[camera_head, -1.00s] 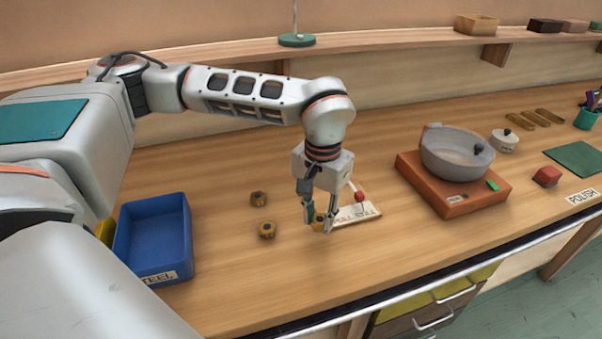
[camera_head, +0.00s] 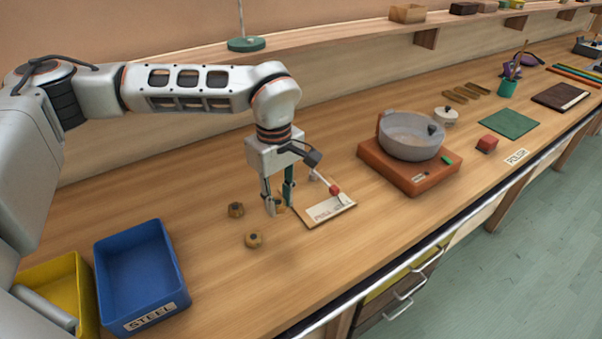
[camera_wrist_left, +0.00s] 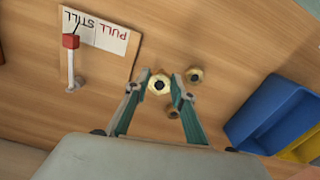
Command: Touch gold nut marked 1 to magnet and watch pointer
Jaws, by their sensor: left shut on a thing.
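My left gripper (camera_head: 279,204) is shut on a gold nut (camera_head: 281,207), just left of the "PULL STILL" card. In the left wrist view, the nut (camera_wrist_left: 160,86) shows as a gold ring with a dark centre between the fingertips. A rod with a red end (camera_head: 335,190) stands over the card (camera_head: 318,211); its red end (camera_wrist_left: 70,41) and dark pointer also show in the wrist view. The held nut is apart from the red end. Two other gold nuts lie on the bench (camera_head: 236,209) (camera_head: 253,240). No number is readable. My right gripper is out of view.
A blue "STEEL" bin (camera_head: 151,321) and a yellow bin (camera_head: 38,275) stand at the left. An orange scale (camera_head: 390,177) with a grey bowl (camera_head: 408,138) stands to the right of the card. A shelf (camera_head: 335,36) runs behind. Bench in front of the card is clear.

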